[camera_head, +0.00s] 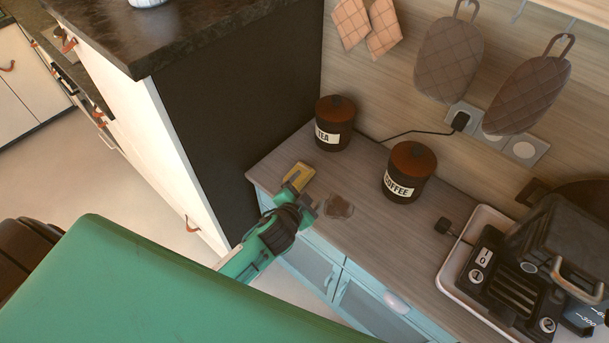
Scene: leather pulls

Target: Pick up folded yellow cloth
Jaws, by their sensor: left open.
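The folded yellow cloth (299,171) is a small yellow piece near the left front corner of the wooden counter. My left gripper (293,193) reaches in over the counter's front edge, its tip right at the cloth's near side. The gripper is open. Its fingers are small and partly hidden by the dark wrist, so I cannot tell whether they touch the cloth or lie around it. My right gripper does not show.
A TEA canister (335,123) stands behind the cloth, and a COFFEE canister (408,172) to the right. A brownish patch (338,206) lies beside the gripper. A tall dark cabinet side (235,120) rises at left.

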